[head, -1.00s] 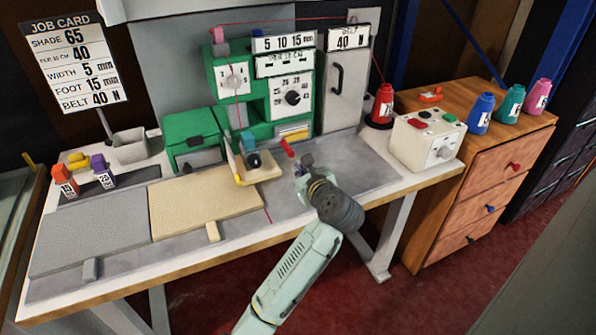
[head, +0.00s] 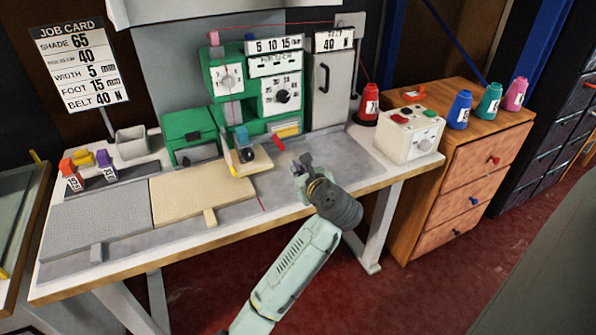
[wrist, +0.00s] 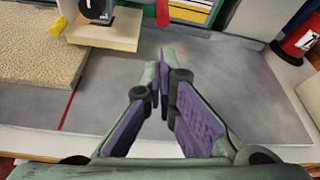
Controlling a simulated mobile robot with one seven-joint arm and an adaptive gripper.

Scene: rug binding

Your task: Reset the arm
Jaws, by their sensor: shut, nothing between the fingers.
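My gripper (head: 302,165) is at the end of my arm, over the grey front part of the workbench (head: 240,208). In the wrist view my gripper (wrist: 163,85) has its purple-padded fingers brought together, with nothing seen between them. It is to the right of the green machine's small cream platform (head: 252,160), which also shows at the top left of the wrist view (wrist: 112,32). I cannot tell how high the fingers are above the bench.
A beige mat (head: 195,195) and a grey mat (head: 98,218) lie on the left. The green machine (head: 225,95) stands behind. A red spool (head: 367,108) and white control box (head: 411,134) stand on the right. A red thread (wrist: 67,110) crosses the bench beside the beige mat.

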